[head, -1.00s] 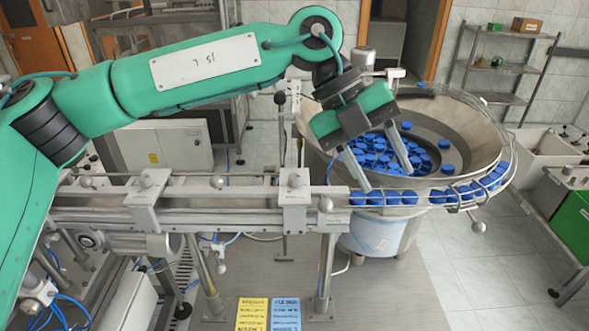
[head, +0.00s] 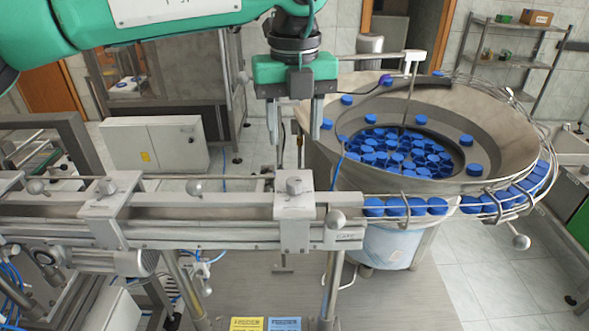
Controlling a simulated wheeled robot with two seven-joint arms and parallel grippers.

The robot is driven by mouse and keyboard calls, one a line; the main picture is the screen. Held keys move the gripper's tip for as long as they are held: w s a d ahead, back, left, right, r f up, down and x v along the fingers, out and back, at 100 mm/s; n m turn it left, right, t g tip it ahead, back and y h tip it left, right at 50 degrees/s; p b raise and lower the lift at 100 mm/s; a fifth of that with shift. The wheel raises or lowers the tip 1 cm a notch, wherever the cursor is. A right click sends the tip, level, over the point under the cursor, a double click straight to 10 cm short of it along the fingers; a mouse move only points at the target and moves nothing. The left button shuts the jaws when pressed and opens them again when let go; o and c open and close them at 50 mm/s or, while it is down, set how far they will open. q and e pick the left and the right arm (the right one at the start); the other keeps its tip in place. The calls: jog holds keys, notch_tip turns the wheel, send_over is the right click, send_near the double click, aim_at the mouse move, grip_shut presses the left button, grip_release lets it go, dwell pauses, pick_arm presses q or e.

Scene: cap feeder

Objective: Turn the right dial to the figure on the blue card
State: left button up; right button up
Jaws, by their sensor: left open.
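The blue card (head: 284,324) lies at the bottom edge of the head view, partly cut off; its print is too small to read. On the rail, the right clamp block (head: 292,228) carries a grey knob (head: 293,186) on top. I cannot tell whether this knob is the right dial, and no figures show on it. My left gripper (head: 295,130) points down with its two fingers apart and empty, above and behind the right block in the picture. It touches nothing that I can see. My right gripper is out of view.
A yellow card (head: 247,324) lies beside the blue one. The feeder bowl (head: 500,130) with many blue caps (head: 400,150) stands to the right, its wire-guided chute (head: 480,212) leading to the rail. A second clamp block (head: 107,205) sits left. A round knob (head: 336,219) juts near the rail's end.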

aim_at(294, 181)
pick_arm(q)
jog(key=f, duration=0.1)
jog(key=f+p, duration=0.1)
jog(key=f, duration=0.2)
jog(key=shift+w, duration=0.35)
notch_tip(294, 181, down, 5)
jog(key=p, duration=0.2)
jog(key=shift+s+p, duration=0.1)
jog(key=shift+p, duration=0.2)
jog(key=shift+f, duration=0.55)
jog(key=c, duration=0.8)
jog(key=shift+c, duration=1)
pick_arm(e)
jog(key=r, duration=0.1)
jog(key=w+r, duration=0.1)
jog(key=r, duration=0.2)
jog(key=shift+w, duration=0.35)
